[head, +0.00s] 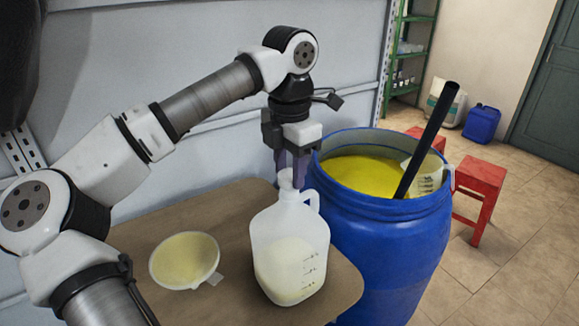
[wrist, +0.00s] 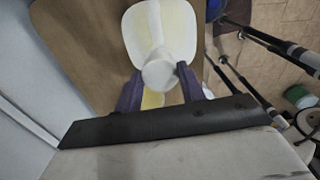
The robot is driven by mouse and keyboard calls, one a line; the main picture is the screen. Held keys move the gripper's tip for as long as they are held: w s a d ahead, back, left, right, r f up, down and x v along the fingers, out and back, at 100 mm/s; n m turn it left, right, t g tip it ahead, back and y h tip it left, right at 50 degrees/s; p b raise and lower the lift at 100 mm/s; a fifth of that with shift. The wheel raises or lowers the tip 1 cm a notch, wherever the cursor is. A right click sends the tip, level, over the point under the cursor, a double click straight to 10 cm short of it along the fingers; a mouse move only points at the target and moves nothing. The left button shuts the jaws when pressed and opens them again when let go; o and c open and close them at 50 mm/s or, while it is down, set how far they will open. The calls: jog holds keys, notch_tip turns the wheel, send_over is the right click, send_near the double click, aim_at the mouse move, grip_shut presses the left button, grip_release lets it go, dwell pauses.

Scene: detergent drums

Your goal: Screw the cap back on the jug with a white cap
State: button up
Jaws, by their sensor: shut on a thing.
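The translucent white jug (head: 289,245) stands upright near the table's right end, partly filled with pale yellowish liquid. Its handle faces right. My gripper (head: 290,174) points straight down over the jug's neck, its purple fingers on either side of the top. In the wrist view, the round white cap (wrist: 158,72) sits between the fingertips of my gripper (wrist: 160,76), and the gripper is shut on it. The jug (wrist: 178,32) lies directly beneath the cap. The fingers partly hide the cap in the head view, and I cannot tell how far it sits on the neck thread.
A pale yellow bowl-like funnel (head: 184,260) lies on the brown table (head: 225,208) left of the jug. An open blue drum (head: 385,250) of yellow contents stands close right, with a dark pole (head: 427,140) and a pale scoop (head: 428,178). Red stools (head: 480,180) stand beyond.

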jog(key=shift+f+b, duration=0.8)
jog(key=shift+f, duration=0.35)
dwell(1.5)
jog(key=m+p, duration=0.1)
jog(key=m, duration=0.3)
jog(key=shift+m, duration=0.9)
jog(key=m+p, duration=0.1)
jog(key=m, duration=0.4)
jog(key=shift+s+f+m, duration=0.1)
jog(key=shift+m, duration=0.3)
